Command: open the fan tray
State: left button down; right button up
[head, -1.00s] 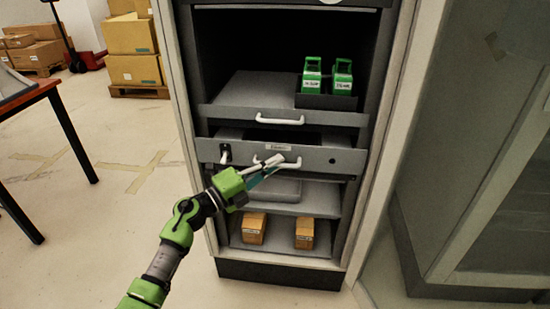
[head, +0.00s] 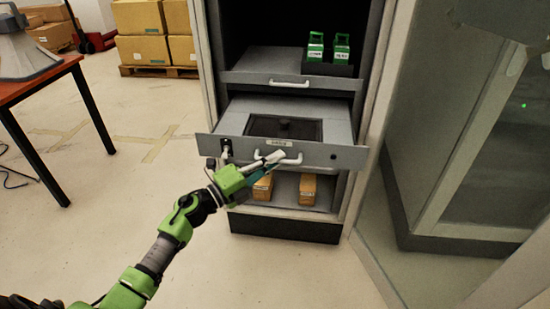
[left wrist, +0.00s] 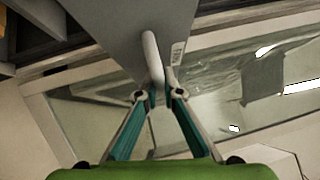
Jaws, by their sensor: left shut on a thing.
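The fan tray (head: 231,122) is a grey drawer in the cabinet, pulled partly out toward me. A dark recessed panel with a black knob shows in its top. Its front carries a small label, a white latch at the left and a white bar handle (head: 292,160). My left gripper (head: 272,162) is shut on the handle near its left part. In the left wrist view the handle (left wrist: 152,58) runs between the two fingers (left wrist: 158,92). My right gripper is not in view.
Two orange boxes (head: 307,188) stand on the lower shelf. An orange-topped table (head: 40,92) stands at the left. The floor before the cabinet is clear.

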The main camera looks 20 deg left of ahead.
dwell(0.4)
pick_arm(q)
jog(key=c, duration=2.4)
grip_release()
jog(key=shift+f, duration=0.1)
jog(key=shift+c, duration=0.2)
jog(key=v, duration=1.2)
